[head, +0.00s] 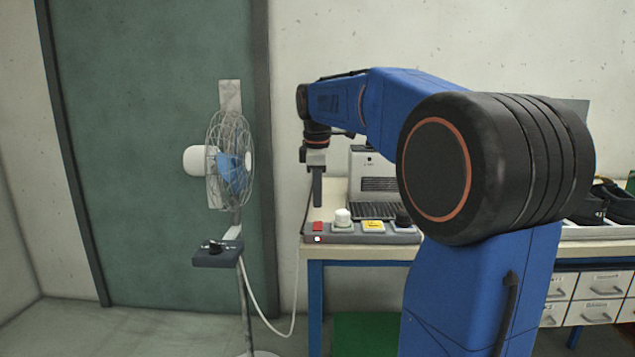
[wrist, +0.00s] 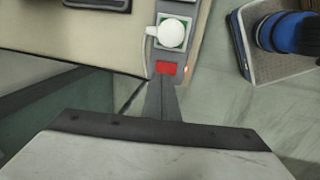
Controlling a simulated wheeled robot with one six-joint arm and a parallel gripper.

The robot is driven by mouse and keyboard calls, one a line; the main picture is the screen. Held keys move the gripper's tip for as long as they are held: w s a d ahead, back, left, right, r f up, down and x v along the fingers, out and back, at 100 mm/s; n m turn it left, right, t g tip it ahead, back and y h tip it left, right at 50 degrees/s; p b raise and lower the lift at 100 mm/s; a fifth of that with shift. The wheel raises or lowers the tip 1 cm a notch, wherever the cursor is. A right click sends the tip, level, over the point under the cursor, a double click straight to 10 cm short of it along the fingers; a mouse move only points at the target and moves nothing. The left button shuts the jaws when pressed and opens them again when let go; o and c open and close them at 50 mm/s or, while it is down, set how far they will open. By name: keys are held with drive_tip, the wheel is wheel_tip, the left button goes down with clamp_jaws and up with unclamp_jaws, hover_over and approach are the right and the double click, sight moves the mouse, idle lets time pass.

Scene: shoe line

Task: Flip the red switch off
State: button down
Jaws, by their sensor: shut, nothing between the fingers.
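The red switch (head: 317,226) sits at the left end of a grey control strip (head: 350,239) on the table's front left corner. A small lit lamp (head: 317,239) shows on the strip's front face below it. In the wrist view the red switch (wrist: 166,68) lies just beyond the fingertips. My gripper (head: 317,203) points straight down above the switch, with a small gap visible in the head view. Its fingers (wrist: 164,86) are together, with nothing held. The switch's tilt is too small to make out.
A fan (head: 229,165) on a stand with a control box (head: 218,253) stands left of the table. A grey machine (head: 372,175) stands behind.

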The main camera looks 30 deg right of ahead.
sight(318, 223)
drive_tip(key=shift+w+d+f, duration=0.15)
drive_tip(key=shift+w+f, duration=0.05)
drive_tip(key=shift+f, duration=1.15)
drive_tip(key=shift+w+d+f, duration=0.1)
drive_tip(key=shift+w+f, duration=0.05)
drive_tip(key=shift+f, duration=1.15)
